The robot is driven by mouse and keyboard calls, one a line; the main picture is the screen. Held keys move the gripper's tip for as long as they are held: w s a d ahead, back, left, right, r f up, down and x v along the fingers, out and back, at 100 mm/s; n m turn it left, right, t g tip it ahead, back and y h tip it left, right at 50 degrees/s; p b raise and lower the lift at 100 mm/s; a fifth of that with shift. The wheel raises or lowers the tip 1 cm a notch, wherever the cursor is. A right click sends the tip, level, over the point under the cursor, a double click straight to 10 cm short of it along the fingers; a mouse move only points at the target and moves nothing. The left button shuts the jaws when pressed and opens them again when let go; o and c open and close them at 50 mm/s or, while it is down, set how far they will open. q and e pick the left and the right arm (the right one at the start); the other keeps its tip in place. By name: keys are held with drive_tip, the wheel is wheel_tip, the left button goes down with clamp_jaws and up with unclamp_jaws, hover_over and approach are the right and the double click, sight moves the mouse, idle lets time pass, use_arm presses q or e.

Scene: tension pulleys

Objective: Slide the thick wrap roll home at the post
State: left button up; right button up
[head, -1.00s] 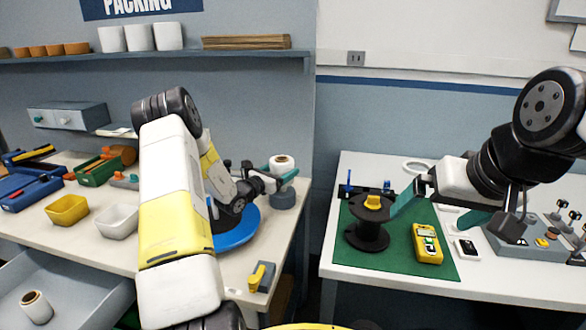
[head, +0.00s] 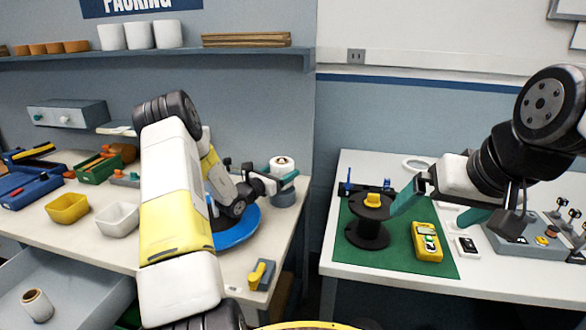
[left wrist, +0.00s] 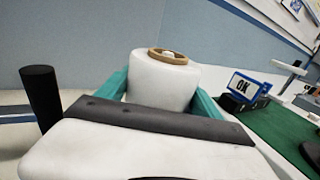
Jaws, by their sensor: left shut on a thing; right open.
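The thick wrap roll (head: 282,163) is white with a brown core. It is upright between the teal fingers of my left gripper (head: 275,180), which is shut on it. The left wrist view shows the roll (left wrist: 163,82) close up, with a pale tip inside its core ring. A grey round base (head: 284,198) is directly below the roll in the head view. The post's shaft is hidden by the roll and fingers, and I cannot tell whether the roll touches the base. My right gripper (head: 440,207) is open and empty over the right table, beside a black spool.
The black spool (head: 368,236) with a yellow knob and a yellow meter (head: 427,242) stand on a green mat (head: 440,268). A blue disc (head: 240,232) lies beside my left arm. A smaller roll (head: 38,305) is in the open drawer. Bowls and tools occupy the left bench.

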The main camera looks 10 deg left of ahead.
use_arm(q)
drive_tip(key=shift+f, duration=0.7)
drive_tip(key=shift+f, duration=0.2)
idle(0.5)
drive_tip(key=o, duration=1.9)
drive_tip(key=shift+v, duration=3.9)
drive_tip(key=shift+s, duration=0.1)
